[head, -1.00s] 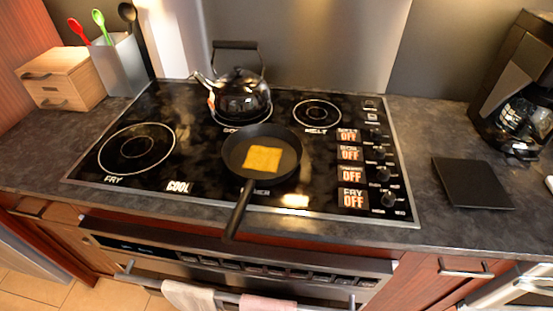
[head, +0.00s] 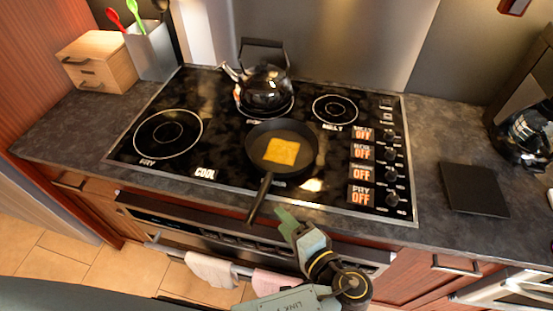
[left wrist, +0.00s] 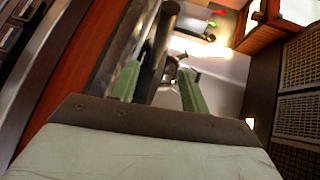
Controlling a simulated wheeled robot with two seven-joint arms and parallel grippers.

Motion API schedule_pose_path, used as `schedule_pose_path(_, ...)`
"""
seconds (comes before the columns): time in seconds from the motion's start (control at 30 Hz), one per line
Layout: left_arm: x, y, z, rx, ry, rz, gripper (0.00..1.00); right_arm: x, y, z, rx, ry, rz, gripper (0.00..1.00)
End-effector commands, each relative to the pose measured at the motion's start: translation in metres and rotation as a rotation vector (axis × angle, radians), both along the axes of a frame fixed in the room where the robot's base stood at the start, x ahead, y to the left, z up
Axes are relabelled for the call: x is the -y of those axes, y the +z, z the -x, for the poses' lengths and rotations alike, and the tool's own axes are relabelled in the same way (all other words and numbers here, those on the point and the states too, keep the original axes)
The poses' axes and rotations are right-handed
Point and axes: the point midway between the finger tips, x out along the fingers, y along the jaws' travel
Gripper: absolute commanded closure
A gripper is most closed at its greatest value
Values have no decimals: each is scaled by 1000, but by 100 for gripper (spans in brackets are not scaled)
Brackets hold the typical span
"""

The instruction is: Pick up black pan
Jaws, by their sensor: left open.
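The black pan (head: 256,142) sits on the front middle of the cooktop with a square yellow slice (head: 282,151) in it. Its handle (head: 260,199) points toward me over the counter's front edge. My left gripper (head: 288,222) is just right of the handle's end and appears apart from it. In the left wrist view, its green fingers (left wrist: 158,85) are spread, with a dark bar that looks like the pan handle (left wrist: 163,40) beyond and between them. My right gripper is not in view.
A wooden box (head: 97,62) and a utensil holder (head: 152,50) are at back left. A flat black square (head: 475,188) and a coffee maker (head: 525,130) are at right. Towels (head: 211,269) hang on the oven bar below.

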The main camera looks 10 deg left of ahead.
Motion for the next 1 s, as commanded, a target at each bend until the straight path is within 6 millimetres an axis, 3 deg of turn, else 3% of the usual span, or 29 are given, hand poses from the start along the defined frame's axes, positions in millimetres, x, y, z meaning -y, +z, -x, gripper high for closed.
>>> schedule_pose_path(0.2,-29,-10,-28,-1,0,-2,54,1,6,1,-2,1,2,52)
schedule_pose_path(0.47,-44,-16,-40,-4,0,-2,54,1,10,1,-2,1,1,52)
schedule_pose_path(0.7,-71,-25,-61,-3,1,-3,54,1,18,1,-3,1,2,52)
schedule_pose_path(1.0,-77,-30,-66,-6,-1,1,54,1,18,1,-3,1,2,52)
